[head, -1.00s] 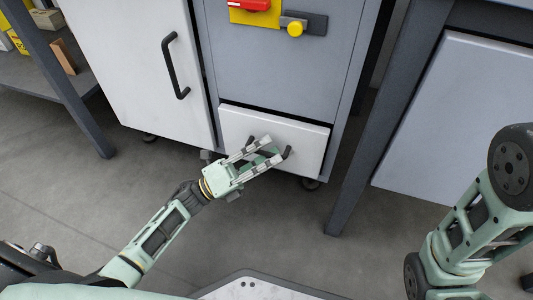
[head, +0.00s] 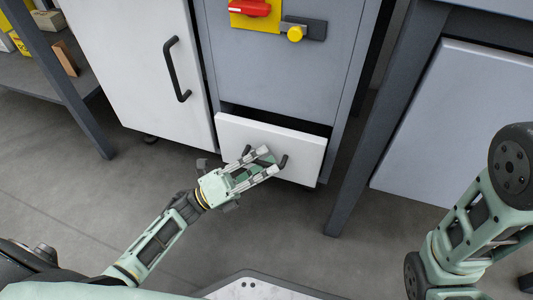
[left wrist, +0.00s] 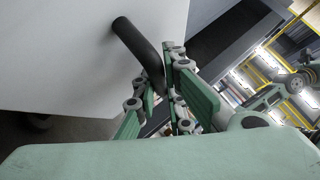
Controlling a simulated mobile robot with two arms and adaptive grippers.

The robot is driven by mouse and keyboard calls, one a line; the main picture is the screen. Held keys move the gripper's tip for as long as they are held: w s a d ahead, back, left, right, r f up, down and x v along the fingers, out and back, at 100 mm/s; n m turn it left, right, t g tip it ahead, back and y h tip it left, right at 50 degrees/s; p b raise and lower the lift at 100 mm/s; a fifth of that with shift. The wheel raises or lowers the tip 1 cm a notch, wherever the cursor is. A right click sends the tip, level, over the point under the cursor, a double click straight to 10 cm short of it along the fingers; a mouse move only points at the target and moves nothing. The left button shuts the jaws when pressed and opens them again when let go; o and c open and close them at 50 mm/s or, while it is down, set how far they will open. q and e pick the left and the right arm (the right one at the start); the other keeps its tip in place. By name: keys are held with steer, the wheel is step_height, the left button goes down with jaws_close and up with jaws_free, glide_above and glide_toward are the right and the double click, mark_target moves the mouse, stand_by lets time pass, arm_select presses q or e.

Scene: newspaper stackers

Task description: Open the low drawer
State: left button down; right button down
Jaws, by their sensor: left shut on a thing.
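The low drawer (head: 300,143) has a white front at the foot of a grey cabinet and stands slightly pulled out, with a dark gap along its top edge. Its dark bar handle (head: 282,162) is partly hidden by my left gripper. My left gripper (head: 266,162) is shut on the handle in front of the drawer. In the left wrist view the black handle (left wrist: 138,48) runs from the white front down between the fingers (left wrist: 170,100). Of my right arm, only links show at the right of the head view; its gripper is out of view.
A white cabinet door (head: 130,60) with a black handle (head: 176,68) is left of the drawer. A dark table leg (head: 365,150) stands close on the right. The grey floor (head: 130,200) in front is open. A red and yellow switch (head: 250,8) is above.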

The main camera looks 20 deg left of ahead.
arm_select(q)
steer(key=s+p, duration=0.5)
steer(key=s, duration=1.1)
steer(key=shift+a, duration=0.35)
steer(key=c, duration=2.1)
jaws_free()
steer(key=shift+s+f, duration=0.1)
steer(key=v, duration=1.2)
